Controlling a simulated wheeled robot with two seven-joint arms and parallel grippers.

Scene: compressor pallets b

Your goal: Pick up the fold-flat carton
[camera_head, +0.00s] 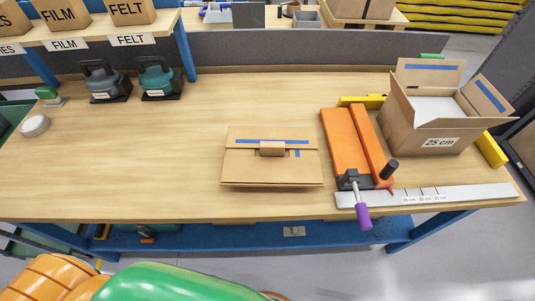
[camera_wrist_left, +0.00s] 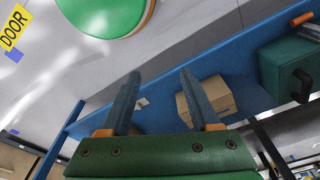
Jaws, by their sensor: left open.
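The fold-flat carton (camera_head: 245,168) lies flat on the wooden workbench (camera_head: 245,105), near its front edge, in the head view. It is brown cardboard with blue tape strips and a small raised cardboard tab on top. My left gripper (camera_wrist_left: 157,92) shows in the left wrist view with its two fingers apart and nothing between them. Behind the fingers are a blue lower shelf (camera_wrist_left: 215,65) and a small cardboard box on it (camera_wrist_left: 212,95). The carton does not show in the wrist view. Neither gripper shows in the head view.
An orange tool with a purple-handled lever (camera_head: 347,140) and a steel ruler (camera_head: 435,195) lie right of the carton. An open box marked 25 cm (camera_head: 425,140) stands farther right. The bench left of the carton is clear.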

